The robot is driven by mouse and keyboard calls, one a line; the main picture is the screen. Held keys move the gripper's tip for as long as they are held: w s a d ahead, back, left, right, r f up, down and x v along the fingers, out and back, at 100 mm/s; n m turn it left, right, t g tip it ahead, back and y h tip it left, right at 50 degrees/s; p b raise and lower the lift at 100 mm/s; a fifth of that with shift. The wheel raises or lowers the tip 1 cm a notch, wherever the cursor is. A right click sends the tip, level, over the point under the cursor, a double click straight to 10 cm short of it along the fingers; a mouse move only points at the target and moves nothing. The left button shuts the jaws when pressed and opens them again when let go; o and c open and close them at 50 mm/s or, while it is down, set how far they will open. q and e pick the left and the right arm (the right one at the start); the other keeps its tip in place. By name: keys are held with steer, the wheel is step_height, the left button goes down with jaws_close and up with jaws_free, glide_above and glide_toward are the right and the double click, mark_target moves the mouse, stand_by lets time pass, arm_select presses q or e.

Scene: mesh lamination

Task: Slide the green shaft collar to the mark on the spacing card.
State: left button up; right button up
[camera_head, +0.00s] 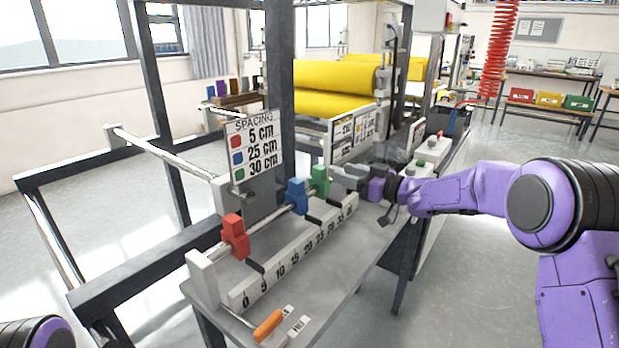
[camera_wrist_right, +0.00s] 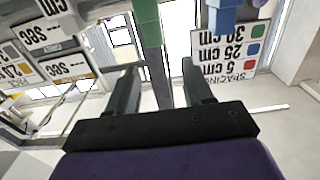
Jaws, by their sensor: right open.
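The green collar (camera_head: 320,181) sits on the metal shaft at its far end, beyond the blue collar (camera_head: 297,196) and the red collar (camera_head: 235,238). The spacing card (camera_head: 254,150) stands behind the shaft and reads red 5 cm, blue 25 cm, green 30 cm. My right gripper (camera_head: 346,178) is open, just right of the green collar. In the right wrist view the open fingers (camera_wrist_right: 160,80) point toward the green collar (camera_wrist_right: 149,14), which shows at the top between them, apparently not gripped. The collar's exact scale reading cannot be told. My left gripper is out of view.
A numbered scale bar (camera_head: 281,272) with black pointers runs along the bench in front of the shaft. An orange-handled tool (camera_head: 268,325) lies at the near bench end. White sign panels (camera_head: 353,132) stand behind my right gripper. Yellow rolls (camera_head: 335,76) are farther back.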

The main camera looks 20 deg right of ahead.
mark_target(314, 169)
steer(key=x, duration=0.3)
steer(key=f+x, duration=0.1)
steer(key=x, duration=0.7)
steer(key=shift+w+d+f, duration=0.1)
steer(key=shift+w+f, duration=0.2)
steer(key=shift+f, duration=0.1)
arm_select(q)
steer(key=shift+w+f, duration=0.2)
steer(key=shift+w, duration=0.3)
arm_select(e)
jaws_close()
arm_select(q)
steer(key=shift+p, duration=0.3)
